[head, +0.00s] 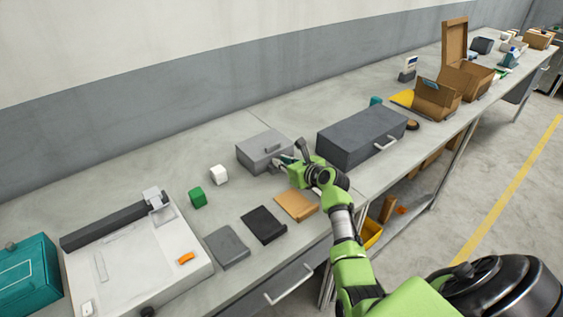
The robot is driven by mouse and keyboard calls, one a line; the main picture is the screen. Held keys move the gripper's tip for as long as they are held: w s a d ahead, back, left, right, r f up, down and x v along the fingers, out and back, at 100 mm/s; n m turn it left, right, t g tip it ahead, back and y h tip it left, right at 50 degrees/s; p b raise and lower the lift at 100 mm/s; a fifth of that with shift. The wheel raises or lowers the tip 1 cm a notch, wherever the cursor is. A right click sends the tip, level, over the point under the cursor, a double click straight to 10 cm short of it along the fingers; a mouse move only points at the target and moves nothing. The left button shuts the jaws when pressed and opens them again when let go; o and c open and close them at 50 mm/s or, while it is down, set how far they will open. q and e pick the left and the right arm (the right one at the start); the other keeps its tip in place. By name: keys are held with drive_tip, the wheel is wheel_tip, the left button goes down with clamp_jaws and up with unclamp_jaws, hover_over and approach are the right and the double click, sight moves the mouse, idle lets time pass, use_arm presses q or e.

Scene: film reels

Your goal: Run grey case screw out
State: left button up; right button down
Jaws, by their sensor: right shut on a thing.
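My left gripper is not in view.
A larger dark grey box (362,138) stands right of my gripper. A white block (219,175), a green block (197,197) and flat orange (297,205), black (264,225) and grey (227,247) pieces lie nearby. A white machine (140,262) stands at left.

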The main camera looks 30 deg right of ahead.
drive_tip(key=n+y, duration=0.1)
drive_tip(key=n+y+b, duration=0.1)
drive_tip(key=shift+d+f+y, duration=0.2)
drive_tip(key=shift+d+y, duration=0.2)
drive_tip(key=shift+w+d+r+n+g+y+b, duration=0.15)
drive_tip(key=shift+n+g+y+b, duration=0.3)
drive_tip(key=shift+n+y+b, duration=0.5)
drive_tip(key=shift+d+f+n+g+y+b, duration=0.1)
drive_tip(key=shift+n+g+y+b, duration=0.35)
drive_tip(key=shift+n+y+b, duration=0.5)
drive_tip(key=c, duration=2)
unclamp_jaws()
drive_tip(key=shift+r, duration=0.1)
